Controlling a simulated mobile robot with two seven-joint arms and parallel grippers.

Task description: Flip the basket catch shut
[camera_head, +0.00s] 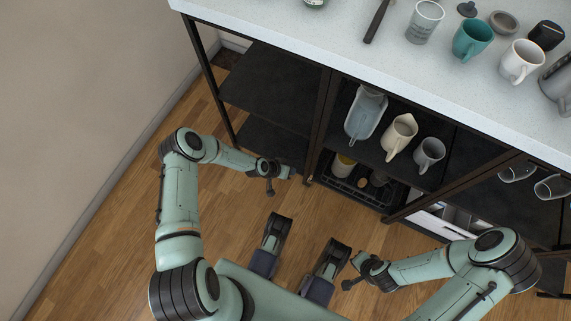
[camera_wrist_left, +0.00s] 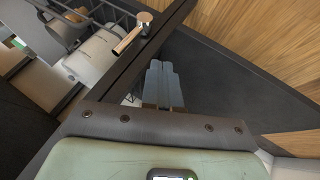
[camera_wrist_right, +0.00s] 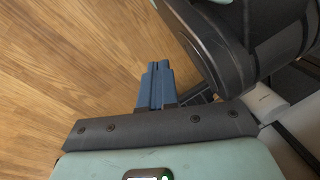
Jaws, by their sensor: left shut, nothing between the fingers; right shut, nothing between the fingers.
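The black wire basket (camera_head: 376,204) is in the low compartment of the middle cabinet bay, with containers in it. It also shows at top left in the left wrist view (camera_wrist_left: 98,12). The basket catch (camera_wrist_left: 132,34), a small metal lever with a coppery end, sits by the dark cabinet post and slants down-left from its round pivot. My left gripper (camera_wrist_left: 163,72) is shut and empty, apart from the catch, across the post from it. In the head view it is beside the post (camera_head: 291,173). My right gripper (camera_wrist_right: 156,72) is shut and empty over the floor.
The dark cabinet post (camera_head: 319,128) stands between the basket bay and the empty left bay (camera_head: 270,85). Jugs and a mug stand on the shelf above the basket, including a cream jug (camera_head: 400,134). The white countertop (camera_head: 330,35) overhangs. Wooden floor (camera_head: 115,235) is free at left.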

